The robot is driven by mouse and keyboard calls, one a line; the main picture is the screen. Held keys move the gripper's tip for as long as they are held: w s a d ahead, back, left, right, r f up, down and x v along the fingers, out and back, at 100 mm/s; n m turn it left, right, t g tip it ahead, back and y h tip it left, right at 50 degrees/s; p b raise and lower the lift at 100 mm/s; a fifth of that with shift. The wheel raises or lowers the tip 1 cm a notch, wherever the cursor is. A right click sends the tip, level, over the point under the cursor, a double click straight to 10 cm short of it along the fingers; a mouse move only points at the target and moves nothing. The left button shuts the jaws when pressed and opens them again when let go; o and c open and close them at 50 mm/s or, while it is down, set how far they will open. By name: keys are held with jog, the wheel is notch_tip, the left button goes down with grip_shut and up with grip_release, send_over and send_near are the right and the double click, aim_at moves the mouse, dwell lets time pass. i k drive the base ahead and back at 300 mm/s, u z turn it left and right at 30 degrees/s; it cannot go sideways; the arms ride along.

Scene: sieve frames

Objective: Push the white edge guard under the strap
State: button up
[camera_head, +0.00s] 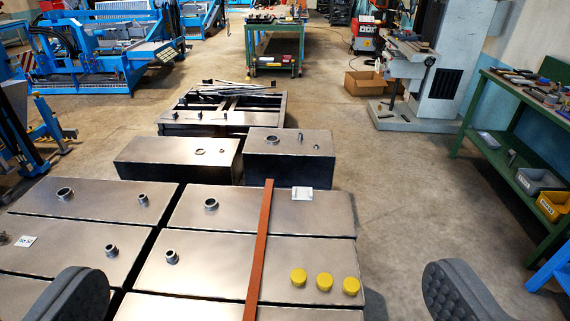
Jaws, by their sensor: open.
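A reddish-brown strap (262,240) runs lengthwise over the metal boxes in the middle of the view, from the near edge to the far edge of the right-hand boxes. A small white piece (302,193), which looks like the edge guard, lies on the far right box (330,215) near its back edge. It is to the right of the strap and apart from it. My gripper (262,282) is open, with one dark padded finger at the lower left and one at the lower right.
Several yellow caps (324,282) sit on the near right box. A white label (25,241) lies on a left box. Short pipe stubs rise from the boxes. More boxes and a metal frame (225,120) stand behind. A green bench (500,135) is at right; floor between is clear.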

aim_at(298, 192)
jog(key=z, duration=0.05)
jog(key=k, duration=0.5)
jog(key=z, duration=1.55)
jog(key=i, duration=4.45)
jog(key=u, duration=0.35)
